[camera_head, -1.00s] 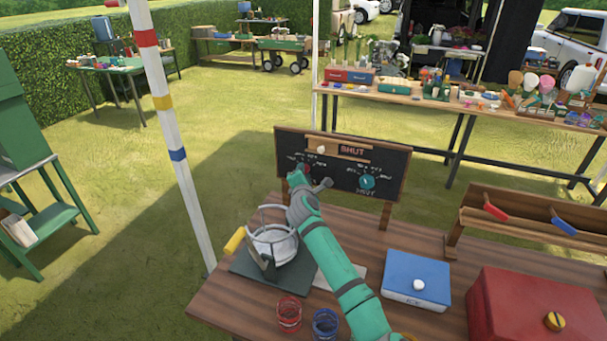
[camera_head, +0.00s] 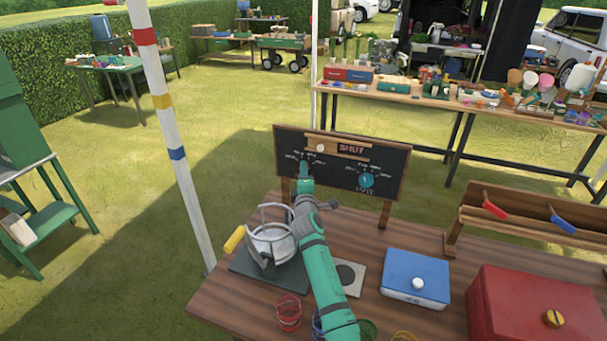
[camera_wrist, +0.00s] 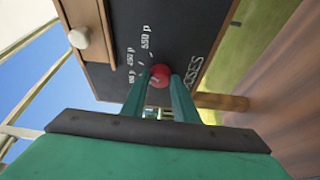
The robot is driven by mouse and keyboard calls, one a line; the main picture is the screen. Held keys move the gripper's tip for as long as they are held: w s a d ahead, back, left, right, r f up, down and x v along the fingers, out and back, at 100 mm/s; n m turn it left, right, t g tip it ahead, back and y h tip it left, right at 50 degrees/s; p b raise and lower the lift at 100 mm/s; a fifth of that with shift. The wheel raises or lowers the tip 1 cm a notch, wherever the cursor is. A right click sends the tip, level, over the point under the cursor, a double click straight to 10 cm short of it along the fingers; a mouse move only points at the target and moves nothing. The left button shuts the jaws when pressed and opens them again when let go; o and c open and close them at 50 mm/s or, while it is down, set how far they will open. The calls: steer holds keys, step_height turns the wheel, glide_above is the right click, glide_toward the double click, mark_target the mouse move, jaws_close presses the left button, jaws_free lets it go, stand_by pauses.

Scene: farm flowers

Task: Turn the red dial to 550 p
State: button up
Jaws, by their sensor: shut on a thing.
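The red dial (camera_wrist: 160,73) sits on the black board (camera_wrist: 92,72) in the wrist view, above the word ROSES. White price marks lie around its far and left side, among them the 550 p mark (camera_wrist: 146,37). My gripper (camera_wrist: 160,84) has one finger on each side of the dial and is shut on it. Which mark the dial points at, I cannot tell. In the head view my gripper (camera_head: 305,176) reaches the left half of the board (camera_head: 386,156) and hides the dial. A teal dial (camera_head: 366,180) is on the board's right half.
A wooden slider with a white knob (camera_head: 321,148) runs along the board's top by the word SHUT. On the table (camera_head: 215,302) stand a wire-framed pot (camera_head: 272,243), a blue box (camera_head: 416,276), a red box (camera_head: 520,305) and small coloured rings (camera_head: 289,312).

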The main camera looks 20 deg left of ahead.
steer(key=shift+d, duration=0.1)
steer(key=o, duration=1.1)
steer(key=shift+c, duration=0.2)
steer(key=v, duration=1)
steer(key=shift+s, duration=0.35)
